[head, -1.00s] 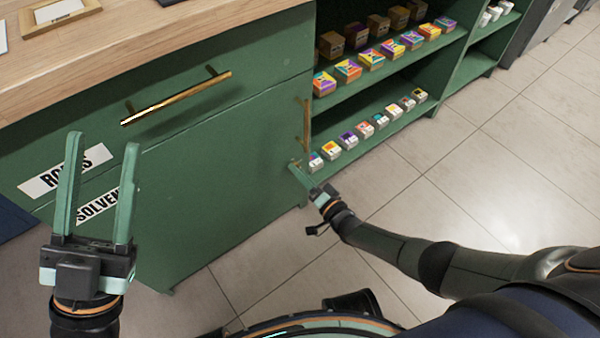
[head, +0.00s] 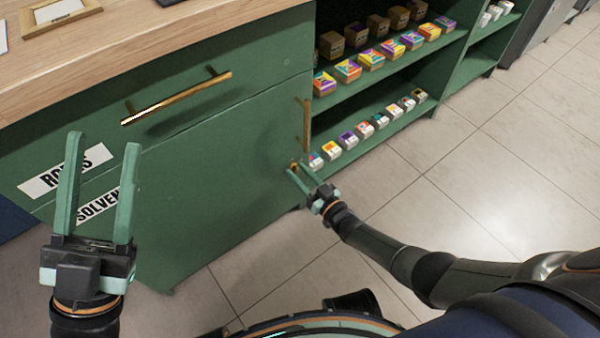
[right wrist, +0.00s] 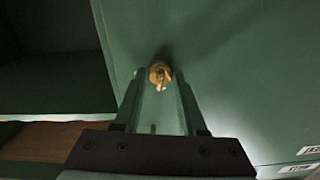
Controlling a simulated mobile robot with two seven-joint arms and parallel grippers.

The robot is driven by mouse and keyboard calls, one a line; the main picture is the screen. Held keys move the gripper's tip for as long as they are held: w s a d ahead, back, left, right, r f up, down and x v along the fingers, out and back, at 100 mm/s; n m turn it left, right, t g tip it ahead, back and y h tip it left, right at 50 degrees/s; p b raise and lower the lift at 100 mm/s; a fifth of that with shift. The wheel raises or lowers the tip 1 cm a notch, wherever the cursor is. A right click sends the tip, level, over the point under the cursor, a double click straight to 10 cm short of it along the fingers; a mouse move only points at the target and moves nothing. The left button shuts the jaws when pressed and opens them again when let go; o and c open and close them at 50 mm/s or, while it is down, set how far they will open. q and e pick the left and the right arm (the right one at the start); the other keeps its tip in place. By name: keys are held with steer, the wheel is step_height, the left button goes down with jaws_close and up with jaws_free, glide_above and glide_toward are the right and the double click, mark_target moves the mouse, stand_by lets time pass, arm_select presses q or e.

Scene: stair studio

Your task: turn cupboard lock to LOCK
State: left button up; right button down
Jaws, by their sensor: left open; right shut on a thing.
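The green cupboard door (head: 215,180) bears a partly hidden label reading "SOLVEN" (head: 97,206). A small brass lock piece (right wrist: 159,75) is on the green front, between my right fingertips in the right wrist view. My right gripper (head: 299,170) is at the door's lower right edge in the head view, shut on this brass lock piece. The fingers hide part of the lock, and I cannot read any LOCK mark or its setting. My left gripper (head: 103,140) is open and empty, in front of the cupboard at the left.
A brass drawer handle (head: 178,97) and an upright brass door handle (head: 306,124) stick out from the front. Open shelves (head: 392,88) with several small boxes stand to the right. The tiled floor (head: 480,170) is clear there.

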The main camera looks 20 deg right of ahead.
steer(key=shift+n, duration=0.7)
steer(key=shift+c, duration=2.3)
jaws_free()
steer(key=p+v, duration=0.4)
steer(key=v, duration=0.8)
steer(key=shift+s, duration=0.2)
steer(key=shift+d, duration=0.1)
